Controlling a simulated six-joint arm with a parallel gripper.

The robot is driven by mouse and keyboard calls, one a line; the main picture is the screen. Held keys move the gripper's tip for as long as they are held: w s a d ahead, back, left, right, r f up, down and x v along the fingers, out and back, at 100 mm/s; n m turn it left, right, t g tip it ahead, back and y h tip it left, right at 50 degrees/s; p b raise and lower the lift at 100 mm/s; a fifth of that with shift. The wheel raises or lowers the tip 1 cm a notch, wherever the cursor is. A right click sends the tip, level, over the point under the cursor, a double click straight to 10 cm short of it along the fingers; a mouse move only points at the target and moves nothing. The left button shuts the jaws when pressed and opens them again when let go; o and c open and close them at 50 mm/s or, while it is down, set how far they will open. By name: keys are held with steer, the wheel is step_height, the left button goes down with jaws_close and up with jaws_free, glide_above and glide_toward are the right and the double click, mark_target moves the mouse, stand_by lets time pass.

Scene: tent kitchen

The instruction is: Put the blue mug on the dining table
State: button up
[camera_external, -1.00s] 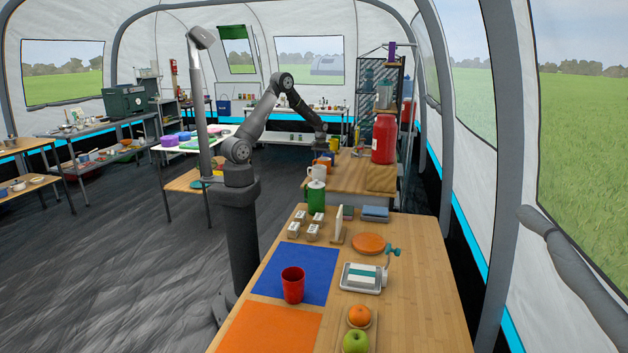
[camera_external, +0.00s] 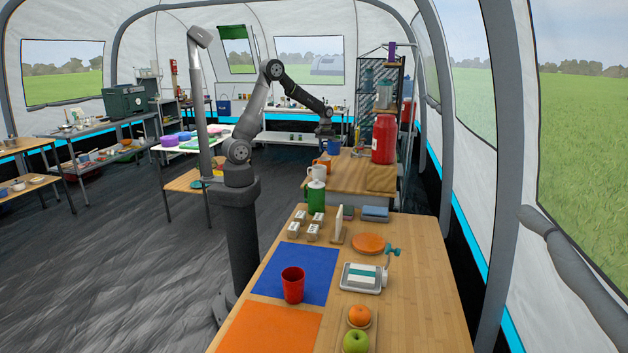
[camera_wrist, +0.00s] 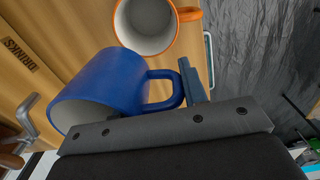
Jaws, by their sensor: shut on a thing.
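The blue mug (camera_wrist: 105,85) lies across the lower left of the wrist view, its handle toward the right. My gripper (camera_external: 326,136) is shut on it; one dark finger shows beside the handle, and the other is largely hidden. In the external view the blue mug (camera_external: 333,147) is small below my gripper, above the far wooden counter (camera_external: 350,180). The near wooden table (camera_external: 425,290), with place mats, looks like the dining table.
An orange mug (camera_wrist: 145,25) with a white inside is close to the held mug. A white mug (camera_external: 316,172) and green container (camera_external: 316,197) stand nearer. A red cup (camera_external: 293,285) is on the blue mat (camera_external: 315,262); the orange mat (camera_external: 268,330) looks clear. A large red jar (camera_external: 383,140) stands right.

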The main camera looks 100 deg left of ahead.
steer(key=shift+w+d+r, duration=0.1)
steer(key=shift+w+d, duration=0.1)
steer(key=shift+d, duration=0.1)
